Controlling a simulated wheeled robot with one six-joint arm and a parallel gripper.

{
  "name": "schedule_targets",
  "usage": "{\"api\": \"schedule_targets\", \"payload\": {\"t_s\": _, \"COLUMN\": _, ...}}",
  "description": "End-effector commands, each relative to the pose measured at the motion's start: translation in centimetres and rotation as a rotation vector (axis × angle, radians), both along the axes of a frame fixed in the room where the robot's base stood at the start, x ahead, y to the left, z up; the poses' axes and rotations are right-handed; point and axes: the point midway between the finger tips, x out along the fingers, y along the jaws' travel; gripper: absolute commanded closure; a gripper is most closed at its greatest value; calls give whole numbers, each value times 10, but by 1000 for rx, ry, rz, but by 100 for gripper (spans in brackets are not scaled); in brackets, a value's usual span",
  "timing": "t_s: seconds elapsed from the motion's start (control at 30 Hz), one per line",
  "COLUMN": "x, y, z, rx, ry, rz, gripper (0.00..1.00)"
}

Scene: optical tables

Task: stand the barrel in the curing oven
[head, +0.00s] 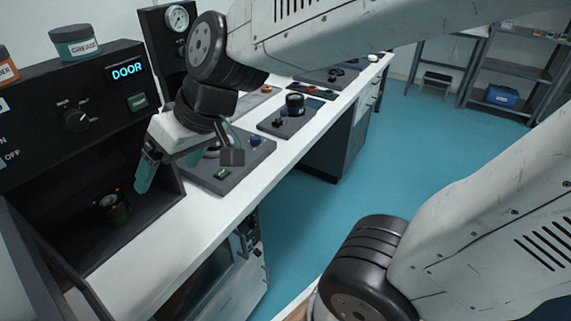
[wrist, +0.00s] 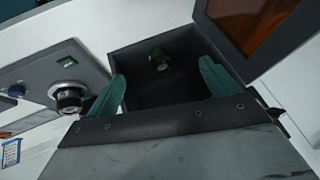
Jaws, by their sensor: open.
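The curing oven (head: 160,218) is at the left in the head view, its chamber open at the front. A short dark cylinder with a pale round top, which looks like the barrel (head: 115,208), is inside the chamber and appears upright. It also shows deep in the chamber in the wrist view (wrist: 159,61). My gripper (head: 168,170) is open and empty, outside the chamber mouth, above and to the right of the barrel. In the wrist view its teal fingers are spread wide, with the barrel beyond and between them, apart from both.
The oven door (wrist: 245,28), with an orange window, stands open. A grey plate (head: 235,172) with a dark round fitting (wrist: 68,95) lies on the bench right of the oven. A grease jar (head: 76,43) stands on the oven top. White bench in front is clear.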

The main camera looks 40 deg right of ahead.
Motion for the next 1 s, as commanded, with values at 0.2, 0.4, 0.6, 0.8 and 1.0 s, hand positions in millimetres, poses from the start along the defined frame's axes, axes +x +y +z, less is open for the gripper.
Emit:
{"api": "schedule_targets", "payload": {"t_s": 0.2, "x": -94, "y": -103, "z": -1, "rx": -252, "ry": 264, "rz": -223, "gripper": 13}}
{"api": "schedule_targets", "payload": {"t_s": 0.4, "x": -126, "y": -136, "z": 0, "rx": -352, "ry": 351, "rz": -339, "gripper": 13}}
{"api": "schedule_targets", "payload": {"t_s": 0.6, "x": -127, "y": -137, "z": 0, "rx": -354, "ry": 354, "rz": -341, "gripper": 13}}
{"api": "schedule_targets", "payload": {"t_s": 0.8, "x": -126, "y": -136, "z": 0, "rx": -354, "ry": 353, "rz": -339, "gripper": 13}}
{"api": "schedule_targets", "payload": {"t_s": 1.0, "x": -126, "y": -136, "z": 0, "rx": -353, "ry": 353, "rz": -338, "gripper": 41}}
